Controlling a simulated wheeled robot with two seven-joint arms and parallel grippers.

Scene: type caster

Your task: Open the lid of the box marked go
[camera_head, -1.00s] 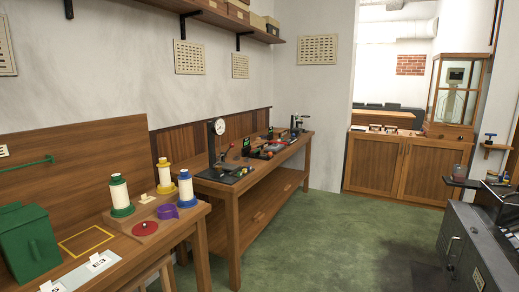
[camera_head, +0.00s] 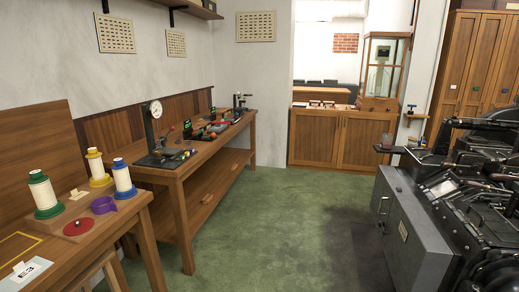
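No box that I can read as marked go shows in the head view. A dark grey metal cabinet (camera_head: 406,232) on the machine at the right carries a small pale label (camera_head: 403,231), too small to read. A pale card at the lower left reads E3 (camera_head: 26,272). Neither of my grippers is in view.
A wooden bench with thread spools (camera_head: 44,194) stands at the left front. A longer workbench (camera_head: 179,169) with a dial gauge stands behind it. A large black machine (camera_head: 480,205) fills the right. Green floor (camera_head: 269,229) between them is clear.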

